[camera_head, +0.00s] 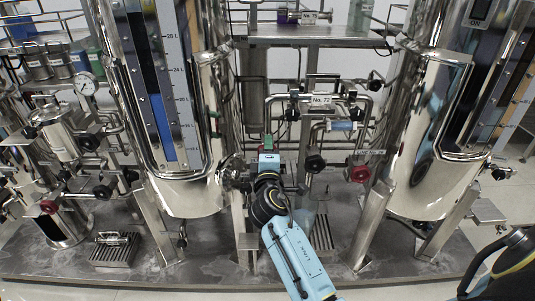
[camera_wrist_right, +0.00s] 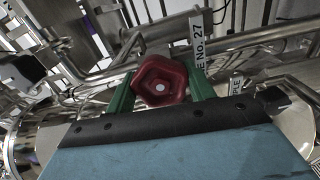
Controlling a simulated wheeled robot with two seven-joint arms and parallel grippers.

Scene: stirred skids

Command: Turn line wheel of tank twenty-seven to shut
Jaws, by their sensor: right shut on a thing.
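A white tag (camera_wrist_right: 199,40) reading "E No. 27" stands just behind the wheel to the right. In the head view, my right gripper (camera_head: 267,146) reaches the piping at the lower right of the left tank (camera_head: 196,190); the gripped wheel is mostly hidden there. My left gripper is not in view.
A tag ending in "PLE" (camera_wrist_right: 236,86) and pipes crowd the wrist view. A metal step (camera_head: 115,248) stands at left.

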